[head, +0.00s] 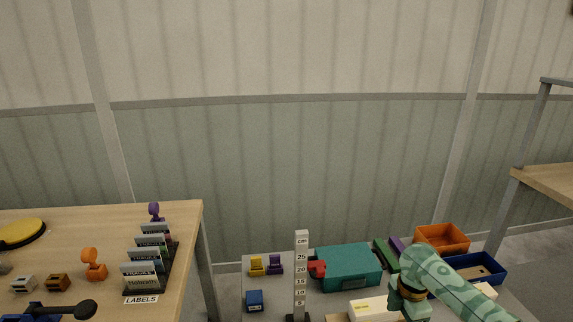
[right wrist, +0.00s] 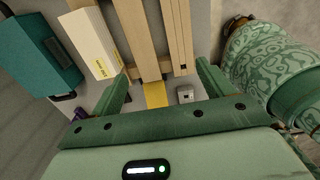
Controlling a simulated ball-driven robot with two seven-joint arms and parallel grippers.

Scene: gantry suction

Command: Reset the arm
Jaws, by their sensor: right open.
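My right arm (head: 445,280) comes in from the right in the head view, patterned in green. Its gripper (head: 408,300) is over the grey table, in front of the teal case. In the right wrist view the right gripper (right wrist: 165,75) is open, its two green fingers wide apart with nothing held between them. Below the fingers are wooden bars (right wrist: 143,40), a yellow strip (right wrist: 155,95) and a small grey block (right wrist: 185,93). My left gripper is not in view.
The grey table holds a teal case (head: 348,268), white box (head: 368,308), height gauge (head: 301,270), orange bin (head: 442,238) and blue bin (head: 475,268). A wooden bench (head: 60,225) at left carries a label rack (head: 148,262). A metal-framed shelf (head: 545,180) stands at right.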

